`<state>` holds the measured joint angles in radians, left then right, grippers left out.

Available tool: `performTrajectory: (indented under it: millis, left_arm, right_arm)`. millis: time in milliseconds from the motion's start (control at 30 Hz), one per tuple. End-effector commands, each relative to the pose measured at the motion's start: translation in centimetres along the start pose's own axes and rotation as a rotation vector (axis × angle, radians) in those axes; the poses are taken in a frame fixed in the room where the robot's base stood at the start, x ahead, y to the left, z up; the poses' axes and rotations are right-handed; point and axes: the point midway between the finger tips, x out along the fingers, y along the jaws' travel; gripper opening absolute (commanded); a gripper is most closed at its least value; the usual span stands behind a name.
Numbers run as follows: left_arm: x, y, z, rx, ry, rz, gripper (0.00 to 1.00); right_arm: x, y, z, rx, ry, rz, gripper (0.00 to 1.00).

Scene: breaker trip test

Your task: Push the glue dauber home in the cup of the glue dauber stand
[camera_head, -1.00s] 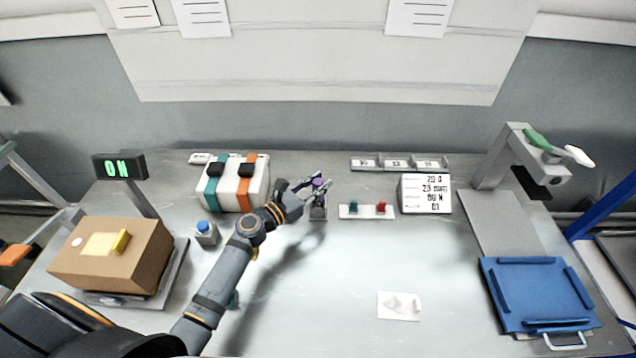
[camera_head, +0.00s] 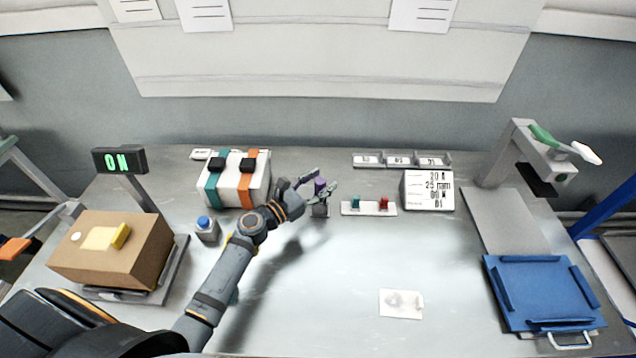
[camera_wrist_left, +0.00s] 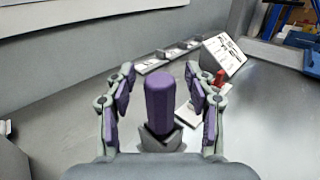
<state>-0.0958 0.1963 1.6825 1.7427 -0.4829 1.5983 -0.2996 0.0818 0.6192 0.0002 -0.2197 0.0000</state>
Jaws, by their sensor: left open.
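The glue dauber is a purple faceted handle (camera_wrist_left: 159,104), standing upright in the grey cup of the glue dauber stand (camera_wrist_left: 160,141) in the left wrist view. In the head view the dauber (camera_head: 320,185) and the small grey stand (camera_head: 320,211) are near the middle of the bench. My left gripper (camera_head: 322,180) is open, one finger on each side of the dauber, with a visible gap on both sides in the wrist view. How deep the dauber sits is hard to tell. My right gripper is not in view.
Right of the stand are a white plate with a green and a red part (camera_head: 368,207) and a label block (camera_head: 428,190). Left are a strapped white box (camera_head: 238,187) and a blue-button box (camera_head: 206,229). The bench front middle is mostly clear, except a white card (camera_head: 401,304).

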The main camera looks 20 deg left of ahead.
Motion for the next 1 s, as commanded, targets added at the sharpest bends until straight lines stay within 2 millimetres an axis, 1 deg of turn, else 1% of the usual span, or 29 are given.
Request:
performTrajectory:
  millis: [67, 167, 267, 333, 500, 700, 833, 1000]
  left_arm:
    - [-0.4, 0.0, -0.1, 0.001, 0.001, 0.000, 0.54]
    - [-1.9, 0.0, -0.2, 0.002, 0.004, -0.001, 0.54]
    - [-4.4, 0.0, -0.3, 0.004, 0.007, -0.002, 0.54]
    - [-6.5, -0.1, -0.2, 0.003, 0.009, -0.004, 0.54]
    - [-9.6, -0.1, -0.1, 0.003, 0.006, -0.004, 0.54]
    - [-11.4, 0.0, 0.0, 0.003, 0.001, -0.002, 0.54]
    - [-11.9, 0.0, -0.1, 0.001, 0.001, 0.000, 0.54]
    - [-12.0, 0.0, 0.0, 0.001, 0.000, 0.001, 0.54]
  right_arm:
    - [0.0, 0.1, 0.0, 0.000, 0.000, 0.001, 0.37]
    - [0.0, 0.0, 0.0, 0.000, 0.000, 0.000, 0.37]
    - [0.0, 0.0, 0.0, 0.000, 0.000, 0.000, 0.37]
    - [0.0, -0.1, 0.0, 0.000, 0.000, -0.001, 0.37]
    - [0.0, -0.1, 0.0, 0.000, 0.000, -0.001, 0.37]
    - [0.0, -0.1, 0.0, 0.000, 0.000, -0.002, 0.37]
    - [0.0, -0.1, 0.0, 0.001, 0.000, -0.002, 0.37]
    - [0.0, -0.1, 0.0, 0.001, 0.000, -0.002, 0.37]
